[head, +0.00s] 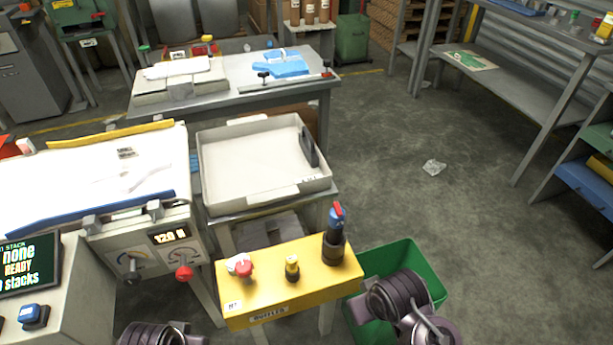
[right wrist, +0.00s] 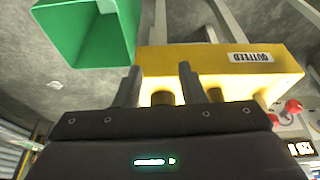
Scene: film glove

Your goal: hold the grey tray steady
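The grey tray (head: 222,205) is a shallow, pale, open box. It rests level on a grey stand in the middle of the head view, with a dark upright piece (head: 309,148) at its right wall. Nothing else shows inside it. My right gripper (right wrist: 160,72) shows in the right wrist view with its two dark fingers apart and nothing between them. It is near the yellow box, away from the tray; the tray is not seen in that view. In the head view only parts of my arms show along the bottom edge. My left gripper is not seen.
A yellow control box (head: 300,270) with red, yellow and blue-topped controls stands in front of the tray. A green bin (head: 415,257) is to its right. A white-topped machine (head: 95,170) stands left of the tray, a workbench (head: 235,100) behind. Floor at right is mostly clear.

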